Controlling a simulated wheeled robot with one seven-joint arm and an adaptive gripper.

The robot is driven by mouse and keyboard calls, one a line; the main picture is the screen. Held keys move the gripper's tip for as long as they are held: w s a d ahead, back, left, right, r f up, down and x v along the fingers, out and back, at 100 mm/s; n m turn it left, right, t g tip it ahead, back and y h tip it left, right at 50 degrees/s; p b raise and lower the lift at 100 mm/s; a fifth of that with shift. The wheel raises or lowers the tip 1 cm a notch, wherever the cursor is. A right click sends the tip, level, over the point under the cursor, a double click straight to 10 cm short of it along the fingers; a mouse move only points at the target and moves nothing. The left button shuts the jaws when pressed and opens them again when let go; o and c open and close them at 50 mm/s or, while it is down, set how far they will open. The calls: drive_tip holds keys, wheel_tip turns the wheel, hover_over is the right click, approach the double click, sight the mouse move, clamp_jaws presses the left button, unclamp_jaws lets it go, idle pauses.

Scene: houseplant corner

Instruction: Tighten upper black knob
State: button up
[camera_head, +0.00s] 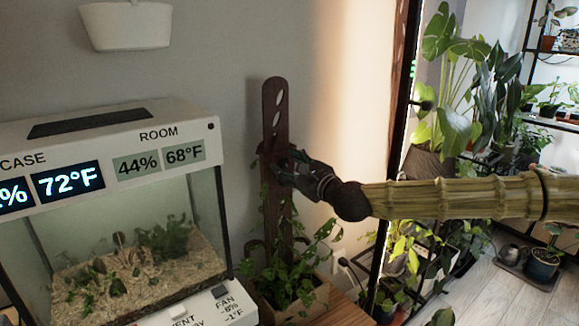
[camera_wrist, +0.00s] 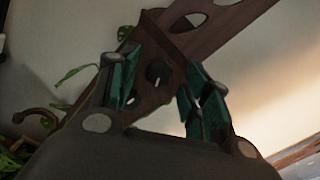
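A dark wooden plank (camera_head: 275,110) with oval slots stands upright in a planter against the wall. In the wrist view the plank (camera_wrist: 217,30) runs diagonally, and a small black knob (camera_wrist: 157,73) sits on its face. My gripper (camera_head: 284,164) is at the plank, at about mid-height. In the wrist view my gripper (camera_wrist: 158,80) is open, with its teal-padded fingers apart on either side of the knob. I cannot tell whether the pads touch it. My gripper hides the knob in the head view.
A glass terrarium (camera_head: 205,215) with a display lid stands left of the plank. A leafy plant in a wooden planter (camera_head: 305,303) surrounds the plank's foot. A dark door frame (camera_head: 396,120) and more plants are behind my arm to the right.

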drive_tip(key=v, duration=1.2)
idle(0.4)
